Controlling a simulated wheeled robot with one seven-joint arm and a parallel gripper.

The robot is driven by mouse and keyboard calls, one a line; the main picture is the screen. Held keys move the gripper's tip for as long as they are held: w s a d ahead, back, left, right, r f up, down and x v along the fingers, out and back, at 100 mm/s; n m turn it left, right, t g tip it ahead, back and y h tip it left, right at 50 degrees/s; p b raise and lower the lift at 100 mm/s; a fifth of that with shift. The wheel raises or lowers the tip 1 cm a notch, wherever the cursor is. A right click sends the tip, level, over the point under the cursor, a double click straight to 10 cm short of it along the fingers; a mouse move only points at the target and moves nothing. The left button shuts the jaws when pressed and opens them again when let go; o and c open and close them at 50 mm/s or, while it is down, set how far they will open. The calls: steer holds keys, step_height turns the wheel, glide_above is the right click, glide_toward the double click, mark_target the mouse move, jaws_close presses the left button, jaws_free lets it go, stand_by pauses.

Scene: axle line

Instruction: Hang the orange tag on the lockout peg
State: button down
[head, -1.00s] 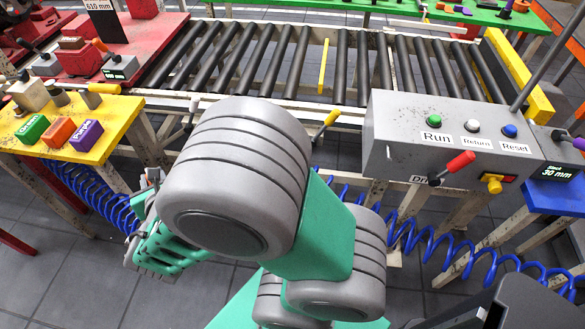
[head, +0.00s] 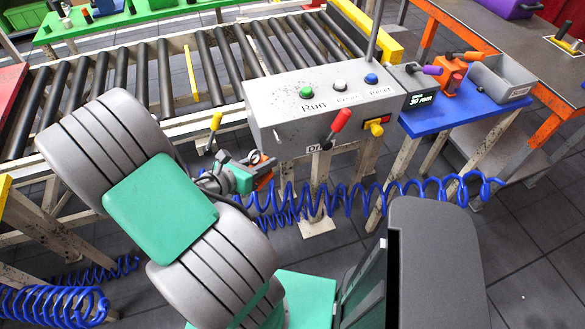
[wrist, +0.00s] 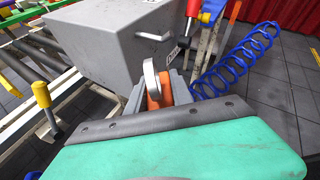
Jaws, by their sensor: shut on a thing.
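My gripper (head: 255,175) is shut on the orange tag (wrist: 155,102), in front of the grey control box (head: 330,95). A short bright metal peg (wrist: 152,37) sticks out of the box's front face, beyond the loop. I take it for the lockout peg. The loop and peg look apart. In the head view, a bit of orange (head: 264,180) shows at the gripper.
A red-handled lever (head: 341,119) and a yellow knob (head: 376,126) stick out from the box, right of my gripper. A yellow-handled lever (head: 215,122) is to its left. A blue coiled hose (head: 345,195) hangs below. The roller conveyor (head: 170,75) runs behind.

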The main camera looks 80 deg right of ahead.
steer(key=s+a+m+g+y, duration=0.1)
steer(key=s+m+g+y, duration=0.25)
steer(key=s, duration=0.65)
steer(key=shift+h, duration=0.35)
steer(key=w+d+b, duration=0.1)
steer(key=d, duration=0.1)
steer(key=w+d+b, duration=0.2)
steer(key=d, duration=0.1)
steer(key=w+d+b, duration=0.1)
steer(key=d+b, duration=0.1)
steer(key=d, duration=0.1)
steer(key=shift+w+f, duration=0.3)
steer(key=shift+w, duration=0.05)
steer(key=shift+f, duration=0.15)
steer(key=c, duration=1.1)
jaws_free()
steer(key=shift+o, duration=0.2)
steer(key=shift+w, duration=0.1)
